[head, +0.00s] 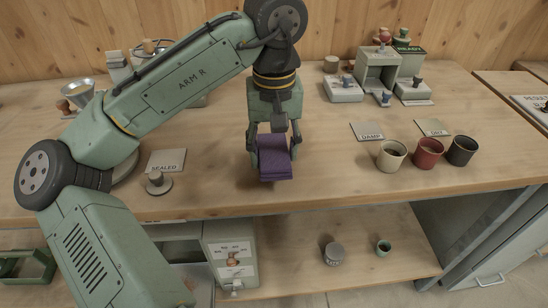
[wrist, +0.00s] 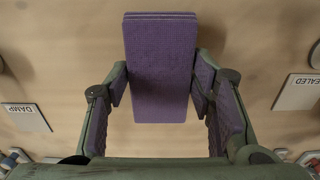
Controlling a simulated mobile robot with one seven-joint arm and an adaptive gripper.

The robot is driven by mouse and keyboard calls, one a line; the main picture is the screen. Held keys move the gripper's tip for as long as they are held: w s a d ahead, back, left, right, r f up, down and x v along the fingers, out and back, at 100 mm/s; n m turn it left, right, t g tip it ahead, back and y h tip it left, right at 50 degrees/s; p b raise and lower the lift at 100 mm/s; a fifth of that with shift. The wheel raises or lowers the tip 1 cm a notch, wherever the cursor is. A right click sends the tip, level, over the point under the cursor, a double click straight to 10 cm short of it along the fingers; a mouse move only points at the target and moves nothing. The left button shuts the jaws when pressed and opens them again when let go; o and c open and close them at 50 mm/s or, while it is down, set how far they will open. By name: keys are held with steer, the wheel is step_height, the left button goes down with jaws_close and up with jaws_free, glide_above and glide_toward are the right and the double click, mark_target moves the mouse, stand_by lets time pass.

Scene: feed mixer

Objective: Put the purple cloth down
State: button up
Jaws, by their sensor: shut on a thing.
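The purple cloth (head: 274,158) is a folded block held in my gripper (head: 272,150), over the front middle of the wooden workbench (head: 330,185). In the wrist view the cloth (wrist: 160,70) stands out between the two fingers of my gripper (wrist: 162,92), with a finger pad against each side. The bench top lies behind the cloth there. I cannot tell whether the cloth touches the bench.
Three cups, cream (head: 391,155), red (head: 428,153) and black (head: 461,151), stand at the right. Labels DAMP (head: 367,131) and DRY (head: 433,127) lie behind them. A SEALED label (head: 166,161) and a small knobbed weight (head: 157,184) are at left. The bench beside the cloth is clear.

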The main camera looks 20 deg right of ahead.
mark_target(274, 152)
steer(key=shift+f, duration=1.75)
steer(key=shift+f, duration=0.1)
steer(key=shift+f, duration=0.15)
steer(key=o, duration=1)
step_height(274, 152, up, 13)
steer(key=shift+f, duration=0.2)
